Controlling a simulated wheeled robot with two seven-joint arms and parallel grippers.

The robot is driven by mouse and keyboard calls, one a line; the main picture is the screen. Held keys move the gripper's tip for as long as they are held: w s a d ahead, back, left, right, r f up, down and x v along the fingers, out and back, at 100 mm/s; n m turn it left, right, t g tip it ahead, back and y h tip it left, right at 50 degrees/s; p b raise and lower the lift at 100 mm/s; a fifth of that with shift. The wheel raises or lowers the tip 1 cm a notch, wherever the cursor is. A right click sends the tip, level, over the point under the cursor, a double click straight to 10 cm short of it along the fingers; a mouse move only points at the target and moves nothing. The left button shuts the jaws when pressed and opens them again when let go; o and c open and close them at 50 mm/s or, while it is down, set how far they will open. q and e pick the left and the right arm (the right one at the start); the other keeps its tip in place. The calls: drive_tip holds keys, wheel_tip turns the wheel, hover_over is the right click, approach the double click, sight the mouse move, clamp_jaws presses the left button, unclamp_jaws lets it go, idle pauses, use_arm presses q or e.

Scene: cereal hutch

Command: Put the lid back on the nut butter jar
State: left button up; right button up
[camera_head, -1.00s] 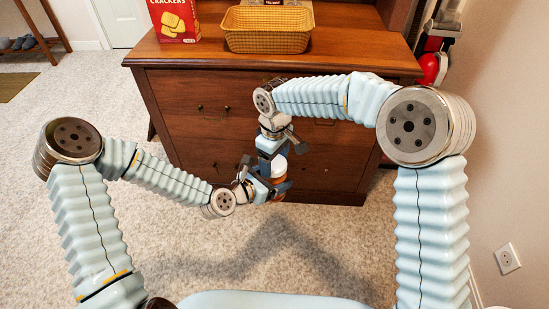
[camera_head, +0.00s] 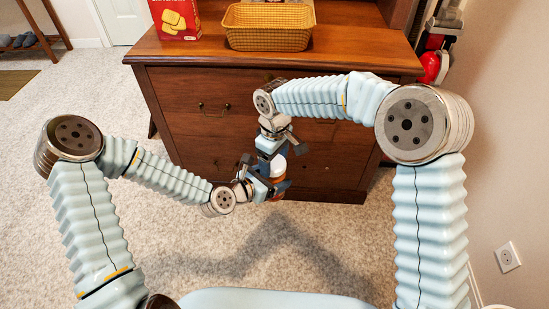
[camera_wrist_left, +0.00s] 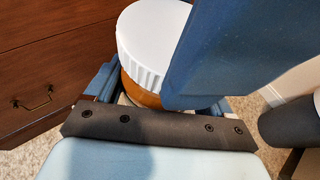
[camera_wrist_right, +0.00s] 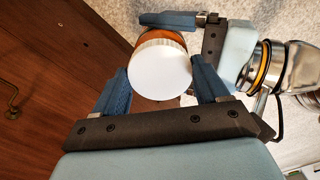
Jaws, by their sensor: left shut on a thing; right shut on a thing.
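The nut butter jar (camera_wrist_right: 163,37) has an orange-brown body and shows behind its white lid in the right wrist view. The lid (camera_wrist_right: 161,70) lies over the jar's mouth and looks in line with it; no gap shows in the left wrist view (camera_wrist_left: 152,42). I cannot tell if it is tightened. My left gripper (camera_head: 270,188) is shut on the jar's body from the side, holding it in the air before the hutch. My right gripper (camera_head: 277,160) comes from above, its fingers shut on either side of the lid. Fingers partly hide the jar.
The wooden hutch (camera_head: 210,135) with drawers stands just behind the grippers. A yellow basket (camera_head: 268,38) and a red cracker box (camera_head: 175,20) stand on its top. A wall (camera_head: 505,140) rises at the right. The carpet (camera_head: 110,245) below is clear.

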drive_tip(key=shift+d+f, duration=0.4)
drive_tip(key=shift+f, duration=0.2)
drive_tip(key=o, duration=1)
drive_tip(key=shift+a+r, duration=0.15)
drive_tip(key=shift+a, duration=0.05)
drive_tip(key=shift+s+a+r, duration=0.1)
drive_tip(key=shift+a+r, duration=0.2)
drive_tip(key=shift+r, duration=2.2)
drive_tip(key=shift+d, duration=0.2)
drive_tip(key=shift+c, duration=0.4)
